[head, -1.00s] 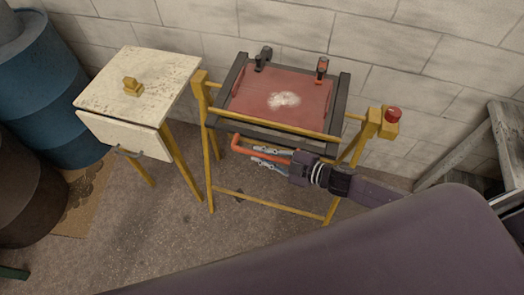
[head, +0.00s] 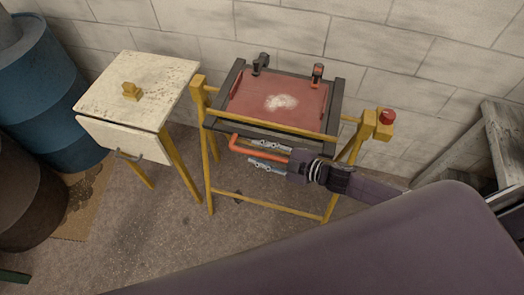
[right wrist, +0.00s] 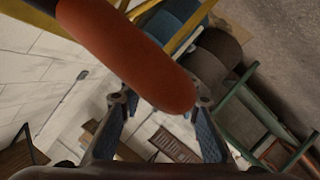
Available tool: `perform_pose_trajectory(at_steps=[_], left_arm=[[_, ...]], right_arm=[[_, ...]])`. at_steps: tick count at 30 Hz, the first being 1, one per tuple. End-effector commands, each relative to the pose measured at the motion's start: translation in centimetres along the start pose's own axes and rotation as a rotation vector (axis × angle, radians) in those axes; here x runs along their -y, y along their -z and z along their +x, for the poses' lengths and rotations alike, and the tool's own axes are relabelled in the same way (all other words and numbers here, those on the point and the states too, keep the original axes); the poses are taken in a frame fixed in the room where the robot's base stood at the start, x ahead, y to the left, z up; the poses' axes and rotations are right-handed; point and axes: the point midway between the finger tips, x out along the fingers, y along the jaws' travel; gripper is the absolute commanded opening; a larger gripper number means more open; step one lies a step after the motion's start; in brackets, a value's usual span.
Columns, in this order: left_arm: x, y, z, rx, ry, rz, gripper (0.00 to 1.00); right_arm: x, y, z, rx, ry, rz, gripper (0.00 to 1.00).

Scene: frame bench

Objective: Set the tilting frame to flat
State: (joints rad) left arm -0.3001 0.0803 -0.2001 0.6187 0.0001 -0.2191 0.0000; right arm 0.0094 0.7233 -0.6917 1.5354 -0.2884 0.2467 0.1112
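The tilting frame (head: 330,108) is a dark border around a red panel with a white patch, held in a yellow stand. Its panel looks tilted, though the exact angle is hard to tell from above. A red-orange handle (head: 242,146) sticks out below its front edge; it also shows large in the right wrist view (right wrist: 130,55). My right gripper (head: 267,154) is open, with one finger on each side of the handle. The wrist view shows a gap between the fingers, and I cannot tell whether either touches the handle. My left gripper is not in view.
A red button (head: 388,117) sits on the stand's right post. A grey wooden rack (head: 480,150) is at the right. A block wall is close behind.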

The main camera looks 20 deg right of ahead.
Motion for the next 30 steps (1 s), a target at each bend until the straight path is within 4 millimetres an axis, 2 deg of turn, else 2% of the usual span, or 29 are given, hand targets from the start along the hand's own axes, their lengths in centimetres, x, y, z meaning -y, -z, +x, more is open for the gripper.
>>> perform_pose_trajectory(at_steps=[5, 18, 24, 30], left_arm=[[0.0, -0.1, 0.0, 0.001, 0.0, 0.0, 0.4], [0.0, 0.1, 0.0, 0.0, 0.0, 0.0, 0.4], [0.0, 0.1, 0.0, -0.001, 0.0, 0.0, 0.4], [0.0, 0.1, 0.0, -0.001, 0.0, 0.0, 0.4]], right_arm=[[0.2, -0.1, -1.4, 0.003, 0.002, 0.002, 0.3], [0.1, 0.0, -9.5, 0.001, 0.003, 0.0, 0.3], [0.0, 0.0, -11.5, 0.0, 0.0, 0.0, 0.3], [-0.1, 0.0, -12.0, -0.001, -0.001, -0.001, 0.3]])
